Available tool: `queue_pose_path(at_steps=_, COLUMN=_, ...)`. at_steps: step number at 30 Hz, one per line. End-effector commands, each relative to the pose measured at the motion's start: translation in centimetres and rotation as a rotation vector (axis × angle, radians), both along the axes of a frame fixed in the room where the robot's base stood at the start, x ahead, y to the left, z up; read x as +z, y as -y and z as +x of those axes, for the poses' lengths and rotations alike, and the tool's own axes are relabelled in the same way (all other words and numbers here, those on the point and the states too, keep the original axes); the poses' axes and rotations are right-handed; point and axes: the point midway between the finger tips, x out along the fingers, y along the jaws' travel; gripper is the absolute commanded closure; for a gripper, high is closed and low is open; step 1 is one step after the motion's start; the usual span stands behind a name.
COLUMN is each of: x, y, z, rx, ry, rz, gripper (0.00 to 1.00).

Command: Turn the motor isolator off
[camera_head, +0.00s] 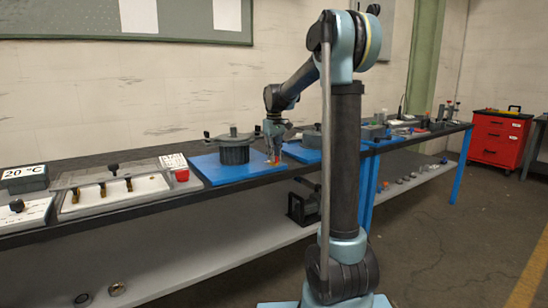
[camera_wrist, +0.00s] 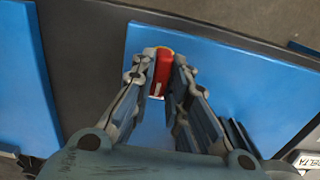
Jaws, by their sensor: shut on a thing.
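A red piece with a pale yellowish edge (camera_wrist: 162,70), which looks like the motor isolator's handle, sits between my fingertips in the wrist view. My gripper (camera_wrist: 160,78) is shut on it, one finger on each side. In the head view my gripper (camera_head: 273,152) points down at the right part of a blue board (camera_head: 215,178). A small orange-red spot shows at its fingertips there. The isolator's body and the handle's exact angle cannot be made out.
A dark round device with a top bar (camera_head: 234,152) stands on the blue board, left of my gripper. A similar one (camera_head: 312,138) stands to the right. A red tool cabinet (camera_head: 497,138) stands at far right.

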Motion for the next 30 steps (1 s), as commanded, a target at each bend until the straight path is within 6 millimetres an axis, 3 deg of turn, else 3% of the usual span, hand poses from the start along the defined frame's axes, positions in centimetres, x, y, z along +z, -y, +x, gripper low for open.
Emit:
queue_pose_path(at_steps=17, x=0.05, y=0.10, z=0.18, rx=0.027, ry=0.003, rz=-0.002, gripper=1.00)
queue_pose_path(at_steps=18, x=0.05, y=0.10, z=0.17, rx=0.027, ry=0.003, rz=-0.002, gripper=0.76)
queue_pose_path(at_steps=20, x=0.04, y=0.10, z=0.15, rx=0.027, ry=0.003, rz=-0.002, gripper=0.65)
queue_pose_path(at_steps=30, x=0.11, y=0.06, z=0.04, rx=0.027, ry=0.001, rz=0.000, gripper=0.65)
